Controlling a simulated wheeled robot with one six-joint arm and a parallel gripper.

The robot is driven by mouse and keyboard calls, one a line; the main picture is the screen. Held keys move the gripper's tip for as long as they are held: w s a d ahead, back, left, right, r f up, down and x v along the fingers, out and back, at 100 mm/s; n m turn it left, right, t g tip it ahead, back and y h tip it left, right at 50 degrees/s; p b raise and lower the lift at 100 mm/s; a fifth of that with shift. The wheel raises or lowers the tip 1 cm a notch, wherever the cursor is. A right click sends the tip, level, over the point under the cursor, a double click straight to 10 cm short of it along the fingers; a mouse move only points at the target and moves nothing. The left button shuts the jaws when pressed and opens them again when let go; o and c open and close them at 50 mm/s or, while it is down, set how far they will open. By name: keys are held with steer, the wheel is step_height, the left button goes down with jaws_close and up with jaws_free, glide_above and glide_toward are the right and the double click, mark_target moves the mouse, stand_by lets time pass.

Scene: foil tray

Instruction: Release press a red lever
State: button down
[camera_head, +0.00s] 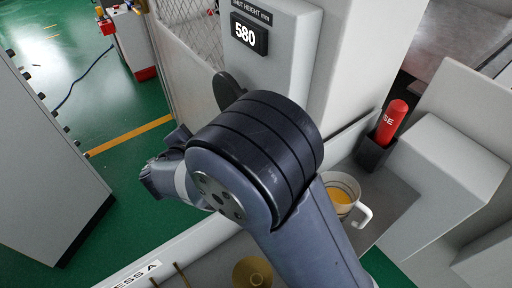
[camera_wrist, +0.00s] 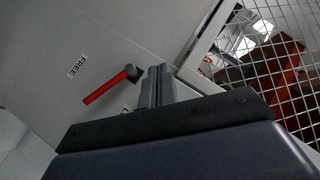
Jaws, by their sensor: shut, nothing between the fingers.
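In the wrist view a red lever (camera_wrist: 108,86) sits on a grey panel, slanting from a dark pivot (camera_wrist: 133,72) down to the lower left. A "FREE" label (camera_wrist: 77,66) is above and left of it; a second label (camera_wrist: 126,109) below it is mostly hidden. My gripper (camera_wrist: 158,72) shows shut and empty, its fingertips just right of the pivot; I cannot tell whether they touch it. In the head view my gripper (camera_head: 158,178) is at the left, partly hidden by my arm, and the lever does not show.
A grey cabinet with a "580" display (camera_head: 249,34) stands behind my arm. At right are a red cylinder (camera_head: 394,117) in a black holder (camera_head: 374,154) and a mug (camera_head: 358,214) of orange liquid. Wire mesh (camera_wrist: 262,62) is right of the panel. Green floor (camera_head: 110,118) is open at left.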

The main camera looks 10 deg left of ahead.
steer(key=s+d+m+g+h+p, duration=0.1)
steer(key=s+d+g+h, duration=0.1)
steer(key=d+h, duration=0.5)
steer(key=s+d, duration=0.1)
steer(key=d, duration=0.3)
steer(key=shift+s+f, duration=0.3)
steer(key=shift+f, duration=0.05)
steer(key=shift+d, duration=0.1)
steer(key=w+d+f+p, duration=0.2)
steer(key=w+d+f, duration=0.1)
steer(key=w+f, duration=0.4)
steer(key=shift+w+f+p, duration=0.3)
steer(key=shift+w+f, duration=0.05)
steer(key=shift+w, duration=0.2)
steer(key=shift+f, duration=0.15)
